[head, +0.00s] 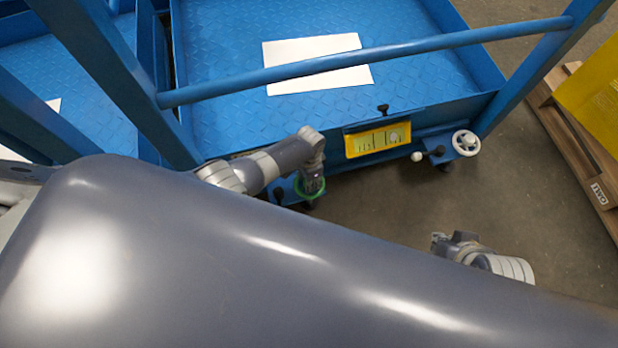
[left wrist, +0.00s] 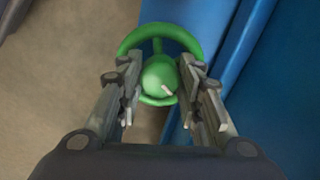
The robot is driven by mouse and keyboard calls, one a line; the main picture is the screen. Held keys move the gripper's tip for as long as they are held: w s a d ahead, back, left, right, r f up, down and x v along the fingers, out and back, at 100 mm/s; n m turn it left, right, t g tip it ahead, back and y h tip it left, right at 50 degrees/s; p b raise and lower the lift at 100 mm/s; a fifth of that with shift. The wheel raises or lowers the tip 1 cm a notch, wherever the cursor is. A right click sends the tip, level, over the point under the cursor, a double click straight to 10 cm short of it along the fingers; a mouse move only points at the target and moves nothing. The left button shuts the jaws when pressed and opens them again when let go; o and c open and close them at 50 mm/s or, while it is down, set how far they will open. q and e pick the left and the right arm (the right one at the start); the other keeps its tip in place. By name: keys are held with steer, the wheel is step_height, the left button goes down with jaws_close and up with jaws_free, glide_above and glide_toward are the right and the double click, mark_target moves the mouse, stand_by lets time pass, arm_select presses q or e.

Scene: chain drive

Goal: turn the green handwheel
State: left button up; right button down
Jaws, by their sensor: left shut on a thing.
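The green handwheel (head: 300,191) is at the lower front edge of the blue platform in the head view, mostly covered by my left gripper (head: 312,178). In the left wrist view the handwheel's green rim (left wrist: 160,30) shows with a rounded green knob (left wrist: 158,74) in front. My left gripper (left wrist: 160,80) is shut on the knob, one finger on each side of it. My right gripper (head: 440,243) is low in the head view, away from the platform; its fingers are too small and partly hidden to judge.
A white handwheel (head: 466,143) and a yellow panel (head: 377,140) are on the platform's front edge to the right. A blue rail (head: 370,57) crosses above the platform deck (head: 220,70). A wooden pallet (head: 577,142) lies at the far right. The floor between is clear.

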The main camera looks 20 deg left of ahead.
arm_select(q)
steer(key=shift+m, duration=0.6)
steer(key=o, duration=1.1)
steer(key=shift+c, duration=0.2)
step_height(320, 180, up, 12)
stand_by(0.7)
